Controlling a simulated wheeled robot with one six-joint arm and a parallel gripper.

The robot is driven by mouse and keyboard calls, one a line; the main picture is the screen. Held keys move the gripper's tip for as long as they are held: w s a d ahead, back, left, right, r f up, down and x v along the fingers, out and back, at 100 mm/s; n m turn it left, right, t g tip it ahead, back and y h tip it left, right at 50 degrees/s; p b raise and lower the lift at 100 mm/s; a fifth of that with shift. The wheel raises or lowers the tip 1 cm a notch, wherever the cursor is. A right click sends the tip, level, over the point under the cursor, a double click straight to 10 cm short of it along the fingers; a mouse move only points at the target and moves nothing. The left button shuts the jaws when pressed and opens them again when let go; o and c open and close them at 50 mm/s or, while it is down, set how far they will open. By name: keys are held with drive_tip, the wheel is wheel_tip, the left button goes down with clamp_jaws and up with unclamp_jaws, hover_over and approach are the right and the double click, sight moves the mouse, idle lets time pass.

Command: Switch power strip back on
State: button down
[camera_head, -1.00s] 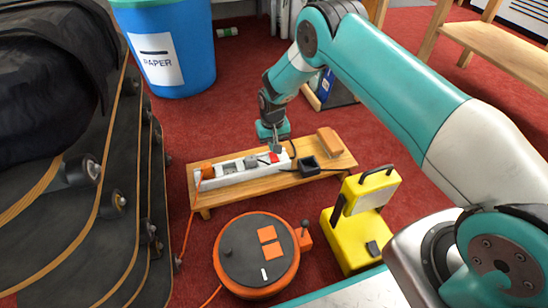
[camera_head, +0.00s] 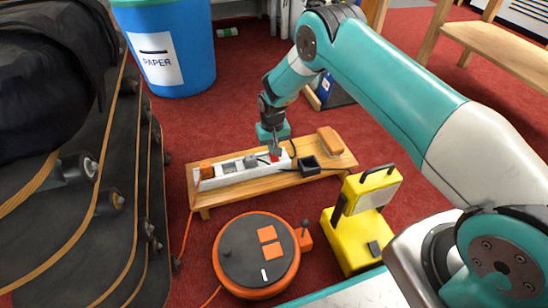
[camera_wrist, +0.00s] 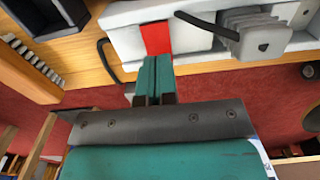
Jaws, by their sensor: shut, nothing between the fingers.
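The white power strip (camera_head: 232,173) lies along a low wooden bench. Its red switch (camera_wrist: 156,38) is at the right end of the strip and also shows in the head view (camera_head: 274,158). An orange plug (camera_head: 206,169) sits at the strip's left end, and a grey plug (camera_wrist: 263,40) sits near the switch. My gripper (camera_head: 275,151) is shut and empty, pointing down at the switch end. In the wrist view its teal fingertips (camera_wrist: 154,62) are just beside the red switch; I cannot tell whether they touch it.
The wooden bench (camera_head: 325,177) also carries a black open box (camera_head: 308,166) and a wooden-backed brush (camera_head: 330,140). An orange cable reel (camera_head: 256,254) and a yellow lamp (camera_head: 362,218) stand in front. A blue paper bin (camera_head: 190,50) is behind.

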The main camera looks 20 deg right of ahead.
drive_tip(key=shift+f+b, duration=0.35)
drive_tip(key=shift+f, duration=0.25)
drive_tip(key=shift+r, duration=0.1)
drive_tip(key=shift+r+p, duration=2.9)
drive_tip(key=shift+r, duration=0.55)
drive_tip(key=shift+r, duration=0.1)
